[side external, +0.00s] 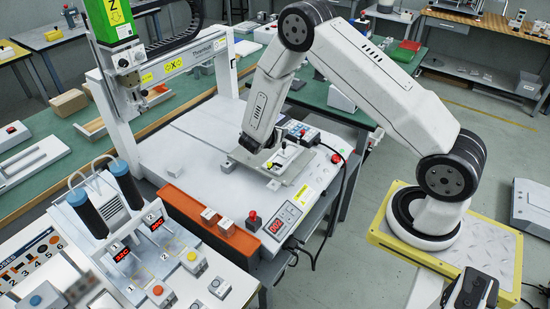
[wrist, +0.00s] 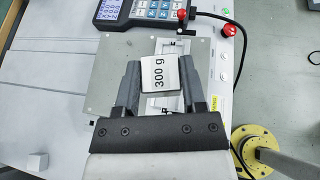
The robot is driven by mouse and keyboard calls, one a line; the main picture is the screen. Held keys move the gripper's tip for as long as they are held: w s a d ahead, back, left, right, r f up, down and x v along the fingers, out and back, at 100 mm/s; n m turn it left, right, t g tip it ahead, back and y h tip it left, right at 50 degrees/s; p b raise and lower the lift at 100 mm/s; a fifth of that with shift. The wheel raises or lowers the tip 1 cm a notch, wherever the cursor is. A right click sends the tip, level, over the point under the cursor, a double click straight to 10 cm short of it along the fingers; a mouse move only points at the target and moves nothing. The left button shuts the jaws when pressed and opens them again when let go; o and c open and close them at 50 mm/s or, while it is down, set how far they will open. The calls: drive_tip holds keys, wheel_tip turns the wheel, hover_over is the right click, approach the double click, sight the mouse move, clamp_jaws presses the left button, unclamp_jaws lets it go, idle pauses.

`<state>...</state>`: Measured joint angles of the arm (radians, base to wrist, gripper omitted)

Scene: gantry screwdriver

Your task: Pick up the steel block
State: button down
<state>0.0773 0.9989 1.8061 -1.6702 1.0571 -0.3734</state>
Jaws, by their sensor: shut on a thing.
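A block with a pale top marked "300 g" (wrist: 160,75) sits between the two dark fingers of my gripper (wrist: 159,68) in the wrist view. The fingers are shut on its two sides. Whether this block is steel cannot be told from its pale top. In the side external view my gripper is low over the grey fixture plate (side external: 276,172) on the white machine table; the held block is hard to make out there. In the wrist view the plate (wrist: 112,68) lies under the block. Whether the block touches the plate cannot be told.
A pendant (wrist: 143,12) and a red emergency button (wrist: 227,29) lie beyond the plate. A small grey block (side external: 174,170) stands on the open white table (side external: 205,140). Two pale labelled blocks (side external: 226,226) sit on the orange rail (side external: 190,208). A gantry (side external: 175,65) spans the back.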

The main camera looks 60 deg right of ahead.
drive_tip(key=shift+s+a+r, duration=0.15)
drive_tip(key=shift+s+r, duration=0.05)
drive_tip(key=shift+s, duration=0.15)
idle(0.6)
drive_tip(key=s+a+f+n+t+y, duration=0.1)
drive_tip(key=a+f+n+t+y, duration=0.15)
drive_tip(key=a+n+t, duration=0.4)
drive_tip(key=a+f+n+t+y, duration=0.2)
drive_tip(key=a+n+y, duration=0.1)
drive_tip(key=a, duration=0.6)
drive_tip(key=n+t+y, duration=0.2)
drive_tip(key=n+y, duration=0.4)
drive_tip(key=y, duration=0.1)
hover_over(248, 246)
drive_tip(key=shift+f, duration=4.2)
drive_tip(key=shift+f, duration=1.8)
drive_tip(key=shift+f, duration=0.1)
